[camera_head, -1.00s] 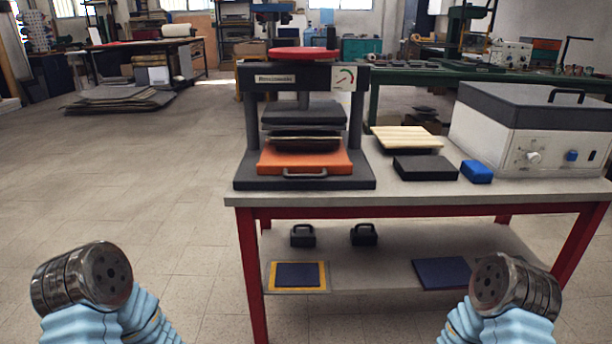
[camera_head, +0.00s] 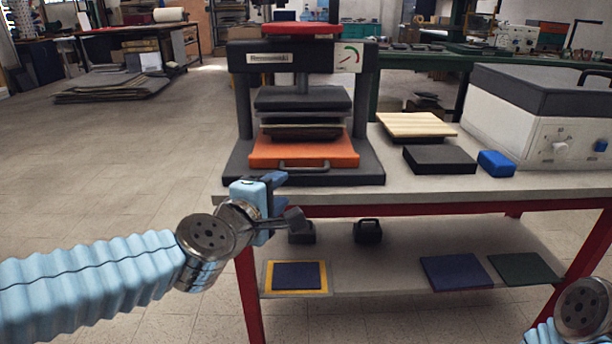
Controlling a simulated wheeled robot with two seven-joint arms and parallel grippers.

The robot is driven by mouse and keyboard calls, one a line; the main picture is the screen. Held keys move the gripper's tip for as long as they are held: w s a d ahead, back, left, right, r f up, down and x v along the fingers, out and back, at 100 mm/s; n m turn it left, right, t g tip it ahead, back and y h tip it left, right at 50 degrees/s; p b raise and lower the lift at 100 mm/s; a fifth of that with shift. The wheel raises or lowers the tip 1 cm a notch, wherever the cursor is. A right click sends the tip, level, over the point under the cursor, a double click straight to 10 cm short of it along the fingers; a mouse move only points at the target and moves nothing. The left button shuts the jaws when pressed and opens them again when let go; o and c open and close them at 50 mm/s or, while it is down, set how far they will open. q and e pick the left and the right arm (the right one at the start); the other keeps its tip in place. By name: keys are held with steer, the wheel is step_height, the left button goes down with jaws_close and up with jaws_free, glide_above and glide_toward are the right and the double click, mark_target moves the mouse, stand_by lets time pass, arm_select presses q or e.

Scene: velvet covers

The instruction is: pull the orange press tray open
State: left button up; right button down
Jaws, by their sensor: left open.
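The orange press tray (camera_head: 262,153) sits in the dark press (camera_head: 244,110) on the bench. A grey bar handle (camera_head: 304,164) is on its front edge. A stack of dark and brown sheets (camera_head: 300,131) lies on the tray, under the raised dark platen (camera_head: 302,98). My left gripper (camera_head: 287,200) is open and empty, in front of the bench edge, below and a little left of the handle and apart from it. My right gripper is out of view; only part of my right arm shows at the bottom right corner.
Right of the press are a wooden board (camera_head: 417,124), a black block (camera_head: 439,159), a blue block (camera_head: 496,163) and a white machine (camera_head: 530,125). The lower shelf (camera_head: 390,262) holds dark weights and flat pads.

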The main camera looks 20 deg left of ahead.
mark_target(303, 172)
arm_select(q)
steer(key=b+x, duration=0.1)
steer(key=x, duration=1)
steer(key=shift+w+b, duration=0.15)
steer(key=shift+b, duration=0.25)
jaws_close()
